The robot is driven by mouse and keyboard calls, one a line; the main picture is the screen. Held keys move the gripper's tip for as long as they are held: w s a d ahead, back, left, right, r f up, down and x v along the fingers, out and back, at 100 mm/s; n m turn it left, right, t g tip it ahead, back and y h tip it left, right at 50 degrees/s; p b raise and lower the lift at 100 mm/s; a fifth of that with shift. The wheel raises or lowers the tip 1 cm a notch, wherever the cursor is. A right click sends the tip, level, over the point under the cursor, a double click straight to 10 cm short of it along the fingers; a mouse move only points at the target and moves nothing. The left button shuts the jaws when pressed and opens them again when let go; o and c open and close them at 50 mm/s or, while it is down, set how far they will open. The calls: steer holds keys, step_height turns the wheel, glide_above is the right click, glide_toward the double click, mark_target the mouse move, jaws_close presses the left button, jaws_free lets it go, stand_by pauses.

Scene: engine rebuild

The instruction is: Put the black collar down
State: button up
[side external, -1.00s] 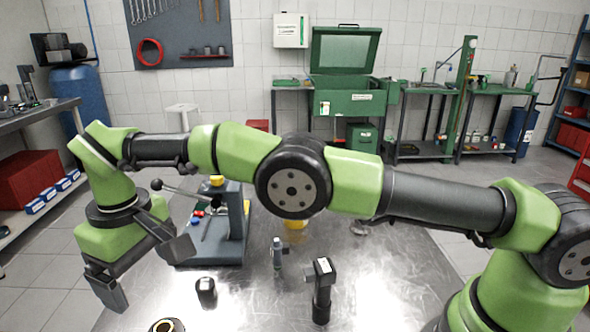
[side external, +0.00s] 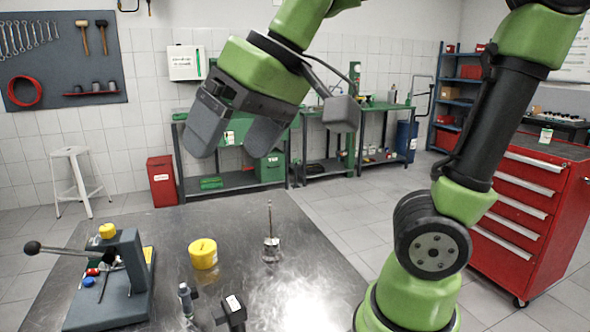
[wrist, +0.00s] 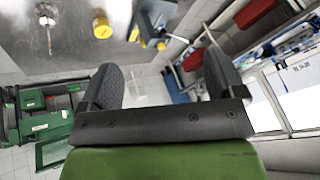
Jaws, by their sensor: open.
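My gripper (side external: 236,137) is raised high over the far part of the metal table (side external: 312,250) in the side view. Its two grey fingers are apart with nothing between them. The open fingers also show in the wrist view (wrist: 162,85), with only floor and background between them. I cannot make out a black collar in either current view. A black part with a white label (side external: 233,312) stands at the table's near edge, cut off by the frame; I cannot tell it to be the collar.
A grey press with a lever (side external: 124,278) stands on the left of the table. A yellow round container (side external: 203,253), a small bottle (side external: 186,297) and a metal piece with a thin upright rod (side external: 271,245) stand nearby. A red drawer cabinet (side external: 532,215) is at right.

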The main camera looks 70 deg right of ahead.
steer(key=s+d+f+m+t, duration=0.1)
steer(key=s+d+f, duration=0.1)
steer(key=s, duration=0.4)
steer(key=shift+s+f+m+t, duration=0.3)
steer(key=shift+s+f+m, duration=0.1)
steer(key=shift+f, duration=0.45)
